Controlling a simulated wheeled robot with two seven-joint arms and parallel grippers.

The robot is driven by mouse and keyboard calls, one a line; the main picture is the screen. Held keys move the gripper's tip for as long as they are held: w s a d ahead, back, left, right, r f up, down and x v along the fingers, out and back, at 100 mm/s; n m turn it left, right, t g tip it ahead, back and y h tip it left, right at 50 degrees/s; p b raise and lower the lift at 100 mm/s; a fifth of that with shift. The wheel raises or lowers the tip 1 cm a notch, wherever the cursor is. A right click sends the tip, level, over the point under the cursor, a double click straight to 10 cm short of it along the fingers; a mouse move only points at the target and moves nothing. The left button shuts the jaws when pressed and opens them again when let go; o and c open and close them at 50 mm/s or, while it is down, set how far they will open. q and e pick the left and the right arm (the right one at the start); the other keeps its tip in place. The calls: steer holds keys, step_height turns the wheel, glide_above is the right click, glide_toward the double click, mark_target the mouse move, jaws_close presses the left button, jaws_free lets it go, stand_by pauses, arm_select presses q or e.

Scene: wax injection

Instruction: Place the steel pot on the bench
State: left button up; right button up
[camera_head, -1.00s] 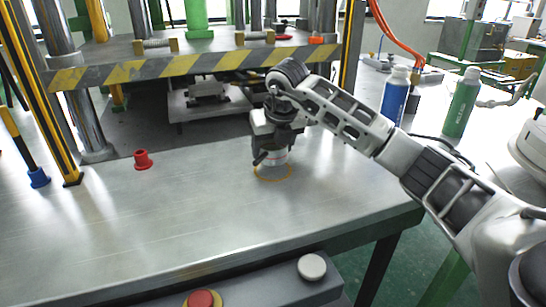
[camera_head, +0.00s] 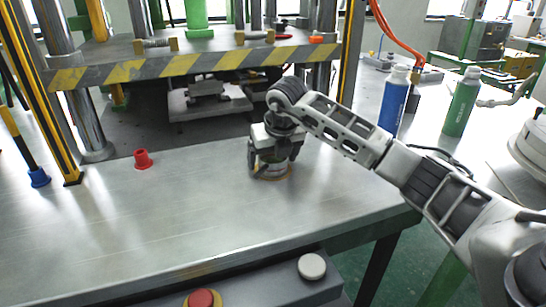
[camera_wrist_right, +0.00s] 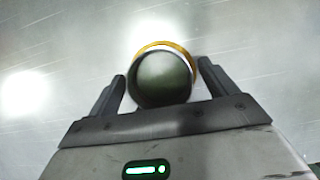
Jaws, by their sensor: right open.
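The steel pot (camera_head: 270,170) is a small round can standing on the metal bench (camera_head: 150,225). Its upper part is hidden by my right gripper (camera_head: 273,165) in the head view. The right gripper is open, pointing down, with one finger on each side of the pot. In the right wrist view the pot's dark round top (camera_wrist_right: 163,78) lies between the two fingers (camera_wrist_right: 160,85), with a gap visible at each side. A yellow ring (camera_wrist_right: 165,45) shows around the pot's far edge. My left gripper is not in view.
A press with a yellow-black striped edge (camera_head: 180,65) stands behind the pot. A small red piece (camera_head: 143,159) sits to the left on the bench. A blue bottle (camera_head: 393,100) and a green bottle (camera_head: 461,103) stand at right. The front bench area is clear.

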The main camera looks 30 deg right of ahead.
steer(key=v, duration=1.2)
steer(key=shift+f, duration=0.1)
